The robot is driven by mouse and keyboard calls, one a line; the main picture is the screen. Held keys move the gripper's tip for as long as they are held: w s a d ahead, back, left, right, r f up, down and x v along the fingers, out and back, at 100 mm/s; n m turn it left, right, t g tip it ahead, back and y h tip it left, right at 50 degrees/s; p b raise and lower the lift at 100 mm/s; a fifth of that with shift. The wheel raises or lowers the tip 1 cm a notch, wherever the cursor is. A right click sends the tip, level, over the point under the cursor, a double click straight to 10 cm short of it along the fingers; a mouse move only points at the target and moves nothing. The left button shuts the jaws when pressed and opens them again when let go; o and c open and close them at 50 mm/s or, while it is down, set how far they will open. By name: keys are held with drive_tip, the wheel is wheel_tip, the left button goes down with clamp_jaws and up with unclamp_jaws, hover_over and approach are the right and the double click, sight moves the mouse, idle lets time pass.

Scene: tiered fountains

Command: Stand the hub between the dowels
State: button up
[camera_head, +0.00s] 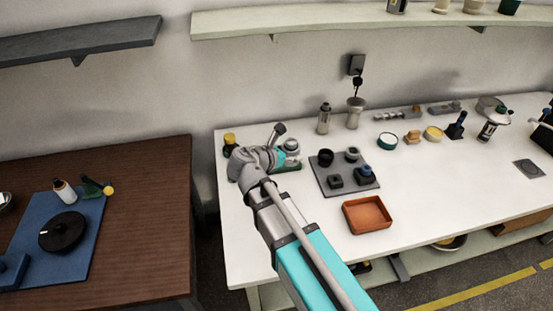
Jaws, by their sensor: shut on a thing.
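My arm reaches over the left end of the white workbench (311,228). Its grey wrist hides my gripper, so I see neither fingertips nor anything held. Just right of the wrist is a small silver rounded piece (292,145), by the edge of a dark green base (293,167). A dark-tipped rod (278,130) slants up behind the wrist. I cannot tell whether any of these is the hub or the dowels; the spot in front of the wrist is covered by my arm.
A grey plate (346,172) with several dark parts lies right of my arm, with an orange tray (367,214) below it. A yellow-topped dark object (229,141) stands left of the wrist. A grey cylinder (324,118) stands behind. The bench's front left is clear.

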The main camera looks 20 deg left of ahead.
drive_tip(key=shift+s+a+r, duration=0.1)
drive_tip(key=shift+s+a, duration=0.3)
drive_tip(key=shift+a, duration=0.3)
drive_tip(key=w+a+f+b, duration=0.2)
drive_tip(key=w+f+b, duration=0.1)
drive_tip(key=w+a+f+b, duration=0.2)
drive_tip(key=w+f+b, duration=0.1)
drive_tip(key=w, duration=0.1)
drive_tip(key=w+a+f+b, duration=0.2)
drive_tip(key=w+f+b, duration=0.1)
drive_tip(key=w, duration=0.1)
drive_tip(key=shift+w+a, duration=0.25)
drive_tip(key=shift+f, duration=0.1)
drive_tip(key=shift+w+a+f+b, duration=0.2)
drive_tip(key=shift+w+f+b, duration=0.15)
drive_tip(key=shift+f+b, duration=0.25)
wheel_tip(320, 180, down, 3)
drive_tip(key=b, duration=0.3)
drive_tip(key=shift+r, duration=0.15)
